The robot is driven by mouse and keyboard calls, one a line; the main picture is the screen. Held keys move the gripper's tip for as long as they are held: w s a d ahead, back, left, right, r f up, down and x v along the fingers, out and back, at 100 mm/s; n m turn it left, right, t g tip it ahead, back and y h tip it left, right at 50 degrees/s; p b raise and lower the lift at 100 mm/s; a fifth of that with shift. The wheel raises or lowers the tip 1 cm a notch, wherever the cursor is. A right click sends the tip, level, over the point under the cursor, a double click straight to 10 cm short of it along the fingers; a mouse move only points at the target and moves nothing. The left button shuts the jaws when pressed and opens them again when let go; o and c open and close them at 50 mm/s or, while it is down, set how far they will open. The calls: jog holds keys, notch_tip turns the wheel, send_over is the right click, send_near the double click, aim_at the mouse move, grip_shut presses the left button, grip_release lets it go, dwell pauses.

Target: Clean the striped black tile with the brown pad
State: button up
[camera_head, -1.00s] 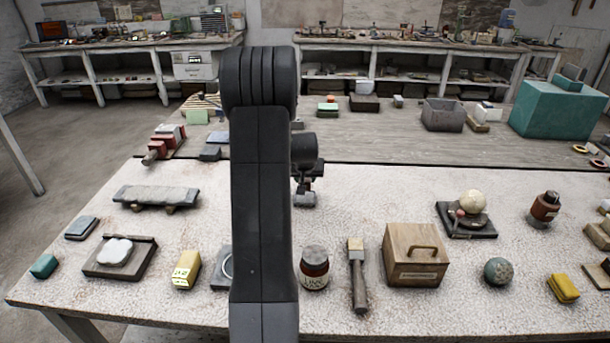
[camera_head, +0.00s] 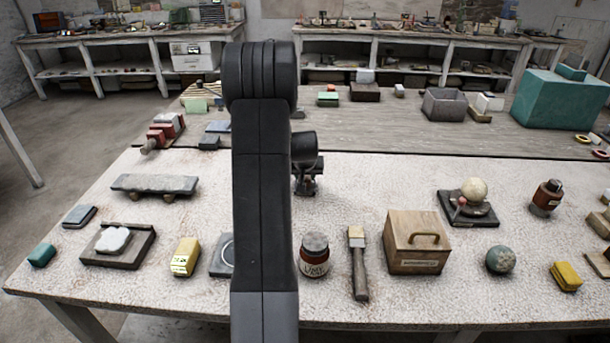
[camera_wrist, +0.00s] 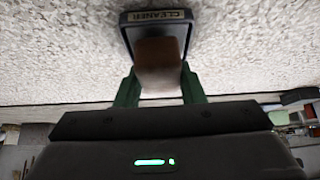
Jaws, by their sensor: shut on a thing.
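In the wrist view, my gripper (camera_wrist: 160,90) has its green fingers closed on the sides of the brown pad (camera_wrist: 158,62). Behind the pad is a dark tray (camera_wrist: 128,28) with a label reading "CLEANER". I cannot tell whether the pad touches the tray. In the head view, my gripper (camera_head: 307,187) is low over the pale bench, mostly hidden by my own arm.
Near the front of the bench (camera_head: 370,190) stand a labelled jar (camera_head: 315,257), a brush (camera_head: 358,265) and a wooden box (camera_head: 405,258). A dark slab (camera_head: 222,258) is partly hidden by my arm. A grey slab (camera_head: 155,184) is at left. Bare bench lies right of my gripper.

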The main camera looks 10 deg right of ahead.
jog(key=shift+s+f+b, duration=0.1)
jog(key=shift+f+b, duration=0.5)
jog(key=shift+b, duration=0.15)
dwell(1.9)
jog(key=shift+r, duration=0.1)
jog(key=shift+r+p, duration=1.75)
jog(key=shift+r, duration=1.7)
